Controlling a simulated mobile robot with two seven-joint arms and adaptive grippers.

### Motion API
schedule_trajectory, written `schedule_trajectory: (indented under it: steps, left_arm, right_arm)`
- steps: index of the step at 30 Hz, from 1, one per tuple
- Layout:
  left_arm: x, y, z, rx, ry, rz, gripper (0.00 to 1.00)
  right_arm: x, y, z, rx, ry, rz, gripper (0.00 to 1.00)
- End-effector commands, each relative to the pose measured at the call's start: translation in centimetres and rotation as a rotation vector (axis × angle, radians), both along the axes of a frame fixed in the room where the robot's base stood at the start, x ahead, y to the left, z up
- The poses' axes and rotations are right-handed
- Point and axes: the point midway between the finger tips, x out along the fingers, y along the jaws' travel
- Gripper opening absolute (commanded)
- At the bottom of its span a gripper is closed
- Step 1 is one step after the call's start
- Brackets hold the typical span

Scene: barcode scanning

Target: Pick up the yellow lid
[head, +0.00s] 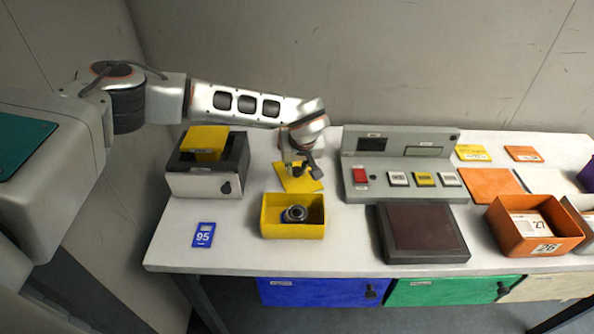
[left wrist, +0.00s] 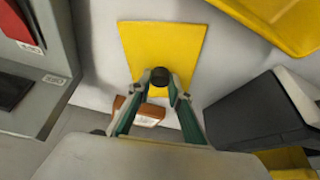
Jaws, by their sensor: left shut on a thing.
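The yellow lid (head: 296,184) is a flat square plate just behind the open yellow box (head: 266,222) on the table. In the left wrist view the lid (left wrist: 165,40) has a dark round knob (left wrist: 160,76). My left gripper (head: 301,168), also in the left wrist view (left wrist: 160,84), is over the lid, its fingers shut on the knob from both sides. I cannot tell whether the lid touches the table. The arm hides part of the lid in the head view. My right gripper is not in view.
A dark round part (head: 295,213) lies in the yellow box. A grey-black box (head: 205,184) with a yellow piece on top stands left. A grey console (head: 360,150) and dark pad (head: 425,235) are right. A blue card (head: 203,235) lies front left, with free table around it.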

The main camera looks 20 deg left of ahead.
Motion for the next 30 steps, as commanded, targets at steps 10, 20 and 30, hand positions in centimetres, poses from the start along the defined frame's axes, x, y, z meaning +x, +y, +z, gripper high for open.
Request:
schedule_trajectory:
  steps: [10, 20, 30]
  left_arm:
    - [0.2, 0.0, 4.0, 0.0, -0.005, 0.0, 0.0]
    - [0.1, 0.0, 13.0, -0.001, -0.006, 0.0, 0.0]
    - [0.0, 0.0, 18.9, 0.001, -0.002, 0.001, 0.0]
  right_arm:
    - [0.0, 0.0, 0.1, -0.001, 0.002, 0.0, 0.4]
    - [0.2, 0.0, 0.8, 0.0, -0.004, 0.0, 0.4]
    - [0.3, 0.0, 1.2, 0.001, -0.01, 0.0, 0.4]
